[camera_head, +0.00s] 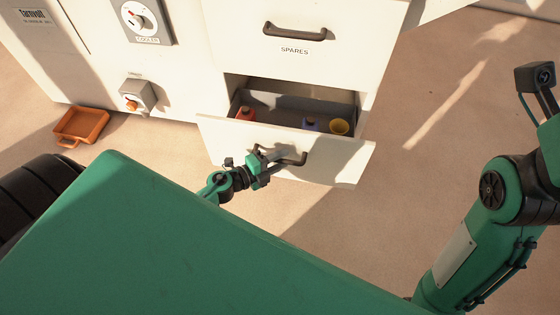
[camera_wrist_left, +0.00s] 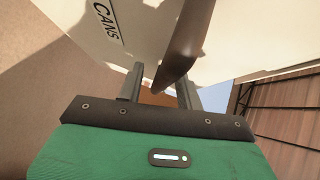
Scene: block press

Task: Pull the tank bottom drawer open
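The bottom drawer stands pulled out below the SPARES drawer (camera_head: 296,25). Its pale front (camera_head: 330,162) is clear of the cabinet, and its grey inside shows. A red item (camera_head: 245,113), a purple item (camera_head: 311,124) and a yellow cup-like item (camera_head: 339,127) are in it. My left gripper (camera_head: 273,162) is at the drawer's dark handle (camera_head: 295,160).
An orange tray (camera_head: 82,125) lies on the floor at left. A dial labelled COOLER (camera_head: 141,20) and a grey unit with an orange knob (camera_head: 137,97) are on the cabinet. Floor right of the drawer is clear. My green body hides the lower foreground.

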